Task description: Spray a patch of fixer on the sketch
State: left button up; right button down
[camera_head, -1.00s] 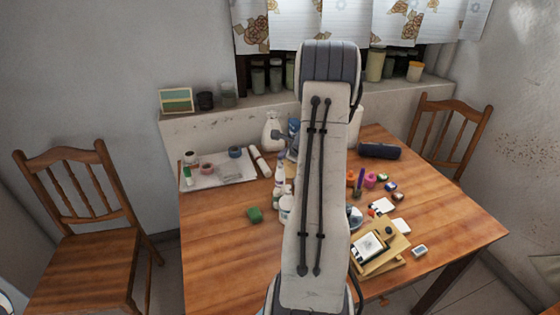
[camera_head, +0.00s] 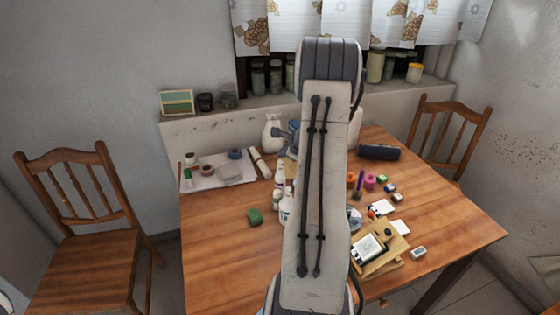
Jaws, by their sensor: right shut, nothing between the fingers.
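A wooden board (camera_head: 394,265) lies at the right front of the table, with a white sheet bearing a dark drawing (camera_head: 367,250) on it, which looks like the sketch. White bottles stand left of my arm, one at the back (camera_head: 280,177) and one nearer (camera_head: 287,203), partly covered by the arm. I cannot tell which of them, if any, holds the fixer. My right arm rises through the middle of the view, and its large pale link hides most of the right gripper. Its fingertips cannot be made out, and I see nothing held. My left gripper is out of view.
The wooden table (camera_head: 225,265) is clear at its front left. Chairs (camera_head: 80,235) (camera_head: 452,135) flank the table.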

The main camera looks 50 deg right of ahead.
notch_tip(320, 180, up, 6)
jog(key=p, duration=0.4)
dwell(1.0)
